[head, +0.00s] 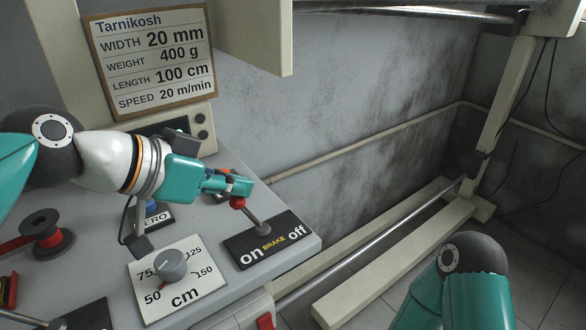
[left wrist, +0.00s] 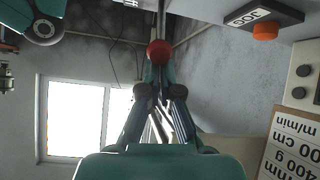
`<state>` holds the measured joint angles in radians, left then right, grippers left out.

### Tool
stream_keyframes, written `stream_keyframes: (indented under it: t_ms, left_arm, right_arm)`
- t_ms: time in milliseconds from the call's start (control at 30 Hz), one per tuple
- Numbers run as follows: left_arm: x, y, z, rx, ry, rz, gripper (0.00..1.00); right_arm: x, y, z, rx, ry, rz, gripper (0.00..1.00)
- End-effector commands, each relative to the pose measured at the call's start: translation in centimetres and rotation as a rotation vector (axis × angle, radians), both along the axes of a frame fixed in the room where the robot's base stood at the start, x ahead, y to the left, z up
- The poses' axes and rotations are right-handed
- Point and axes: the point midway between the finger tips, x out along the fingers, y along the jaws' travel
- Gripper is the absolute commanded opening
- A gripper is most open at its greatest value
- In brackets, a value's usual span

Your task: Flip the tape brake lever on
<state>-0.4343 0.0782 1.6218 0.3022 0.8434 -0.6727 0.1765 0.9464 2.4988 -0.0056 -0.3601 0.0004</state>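The brake lever has a red ball knob (head: 237,203) on a grey metal rod that rises from a black plate (head: 243,250) marked "on BRAKE off". The rod leans up and left, toward the "on" side. My left gripper (head: 240,187) comes in from the left, with its fingertips right at the knob. In the left wrist view the knob (left wrist: 160,52) sits at the fingertips, centred between the two narrowed fingers (left wrist: 160,80). Whether the fingers clamp it is unclear. My right gripper is out of view; only part of that arm shows at the lower right.
A settings sign (head: 152,60) stands behind. Right of the panel's edge are a metal rod and cream frame beams (head: 400,252).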

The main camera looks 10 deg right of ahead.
Motion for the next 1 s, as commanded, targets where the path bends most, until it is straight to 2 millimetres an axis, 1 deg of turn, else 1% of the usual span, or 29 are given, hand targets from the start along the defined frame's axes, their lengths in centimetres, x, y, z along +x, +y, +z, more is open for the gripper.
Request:
stream_keyframes:
  t_ms: [33, 233, 367, 467, 567, 700, 800, 900, 1000]
  left_arm:
    - [-0.2, 0.2, -0.7, 0.014, 0.013, -0.005, 0.00]
    - [0.1, -0.2, -0.1, 0.016, 0.014, -0.005, 0.00]
    - [0.7, -1.2, 1.3, 0.013, 0.011, -0.003, 0.00]
    - [1.4, -2.3, 2.7, 0.009, 0.007, 0.000, 0.00]
    - [0.6, -0.7, 3.5, 0.003, 0.000, 0.006, 0.00]
    - [-0.8, 1.6, 5.2, 0.002, -0.001, 0.009, 0.00]
    - [-1.6, 3.0, 6.2, 0.002, 0.001, 0.009, 0.00]
    - [-2.3, 4.0, 6.9, 0.003, 0.001, 0.009, 0.00]
    - [-2.7, 4.7, 7.4, 0.002, 0.001, 0.009, 0.00]
  right_arm:
    - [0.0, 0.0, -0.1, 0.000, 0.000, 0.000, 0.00]
    - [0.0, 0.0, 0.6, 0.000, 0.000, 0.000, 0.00]
    - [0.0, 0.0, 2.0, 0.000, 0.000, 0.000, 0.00]
    - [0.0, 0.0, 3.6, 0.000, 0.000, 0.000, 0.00]
    - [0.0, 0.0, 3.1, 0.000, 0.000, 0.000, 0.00]
    - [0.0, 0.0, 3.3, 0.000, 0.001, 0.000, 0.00]
    - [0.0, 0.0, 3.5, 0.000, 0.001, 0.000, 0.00]
    - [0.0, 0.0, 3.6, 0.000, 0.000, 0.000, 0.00]
    - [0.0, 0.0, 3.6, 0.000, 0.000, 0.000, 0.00]
